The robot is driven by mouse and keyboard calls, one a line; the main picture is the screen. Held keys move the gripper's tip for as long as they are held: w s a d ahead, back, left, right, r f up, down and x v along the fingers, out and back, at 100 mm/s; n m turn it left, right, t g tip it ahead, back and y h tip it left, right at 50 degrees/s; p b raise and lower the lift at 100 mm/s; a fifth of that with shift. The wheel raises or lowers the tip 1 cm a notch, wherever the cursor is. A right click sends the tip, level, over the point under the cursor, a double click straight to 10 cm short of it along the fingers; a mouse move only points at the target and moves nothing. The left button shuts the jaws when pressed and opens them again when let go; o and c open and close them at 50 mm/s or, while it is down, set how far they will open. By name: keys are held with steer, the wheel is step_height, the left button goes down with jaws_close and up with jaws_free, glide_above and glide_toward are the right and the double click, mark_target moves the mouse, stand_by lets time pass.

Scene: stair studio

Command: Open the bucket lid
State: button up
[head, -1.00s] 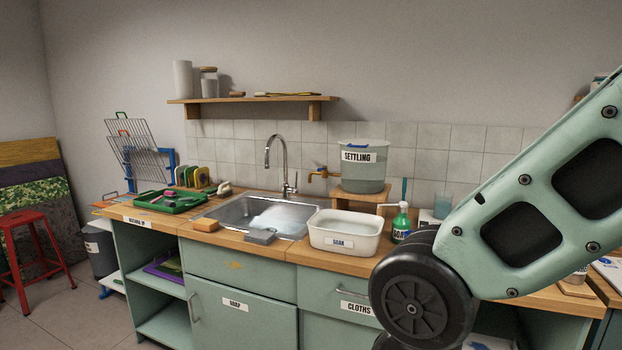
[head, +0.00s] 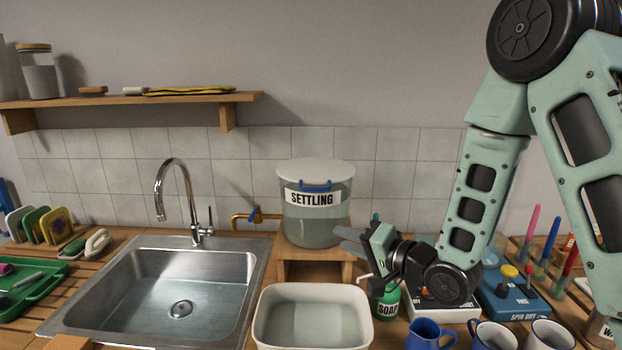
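The settling bucket (head: 316,222) is a translucent grey-green tub labelled SETTLING, upright on a small wooden stand behind the white basin. Its pale round lid (head: 316,170) lies flat across the top and looks closed. A blue handle (head: 316,187) sits at the lid's front edge, just above the label. My gripper (head: 345,242) is low at the bucket's right side, its grey fingers pointing left toward the bucket's lower wall, well below the lid. The fingers look parted, with nothing between them. Whether they touch the bucket is unclear.
A white basin (head: 312,290) stands in front of the stand (head: 285,268). A green soap bottle (head: 387,305) is close under my gripper. Mugs (head: 431,334) stand at the front right. A brass tap (head: 250,217) is left of the bucket, beside the sink (head: 190,262). The space above the lid is clear.

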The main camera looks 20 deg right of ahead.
mark_target(319, 190)
steer(key=d+r+m+t+p, duration=0.1)
steer(key=d+r+m+t, duration=0.2)
steer(key=d+r, duration=0.1)
steer(key=shift+y, duration=0.4)
steer(key=x, duration=0.7)
steer(key=p+x, duration=0.1)
steer(key=x, duration=0.7)
steer(key=shift+w+a+r, duration=0.1)
steer(key=shift+a+r, duration=0.15)
steer(key=shift+w+a+p, duration=0.3)
steer(key=shift+w, duration=0.3)
jaws_close()
